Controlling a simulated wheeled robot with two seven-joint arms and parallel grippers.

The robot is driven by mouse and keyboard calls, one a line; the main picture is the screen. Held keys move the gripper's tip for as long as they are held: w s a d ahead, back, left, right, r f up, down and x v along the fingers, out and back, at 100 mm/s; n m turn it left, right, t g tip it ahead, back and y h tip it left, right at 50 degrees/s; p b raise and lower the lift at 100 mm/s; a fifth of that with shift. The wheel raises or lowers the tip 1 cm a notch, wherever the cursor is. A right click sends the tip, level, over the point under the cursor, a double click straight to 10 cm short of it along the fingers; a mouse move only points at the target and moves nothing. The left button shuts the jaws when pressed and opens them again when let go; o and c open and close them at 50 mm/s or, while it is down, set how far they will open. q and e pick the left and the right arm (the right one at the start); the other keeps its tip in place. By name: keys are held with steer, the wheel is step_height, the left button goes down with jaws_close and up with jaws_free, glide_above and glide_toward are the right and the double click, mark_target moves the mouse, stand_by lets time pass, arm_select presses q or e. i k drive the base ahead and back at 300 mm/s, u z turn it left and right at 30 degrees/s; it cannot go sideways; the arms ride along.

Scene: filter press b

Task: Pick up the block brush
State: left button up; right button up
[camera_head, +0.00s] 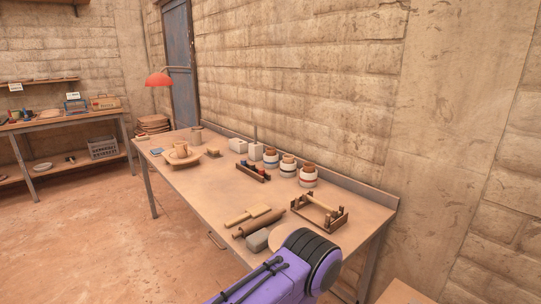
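A small tan block-shaped thing (213,152) lies on the long worktable (190,183), just right of a round wooden dish. It may be the block brush, but it is too small here to be sure. No other thing on the table shows clearly as a brush. A purple arm link of mine with a dark ribbed joint fills the bottom middle and covers part of the table's near end.
Several jars (288,164) stand along the wall. Open floor lies left.

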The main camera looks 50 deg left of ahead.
mark_target(214, 151)
steer(key=u, duration=1.75)
steer(key=k, duration=1)
steer(key=u, duration=1.1)
steer(key=k, duration=0.8)
steer(key=u, duration=0.65)
steer(key=i, duration=2.2)
steer(key=z, duration=0.25)
steer(key=i, duration=2.55)
steer(key=z, duration=0.3)
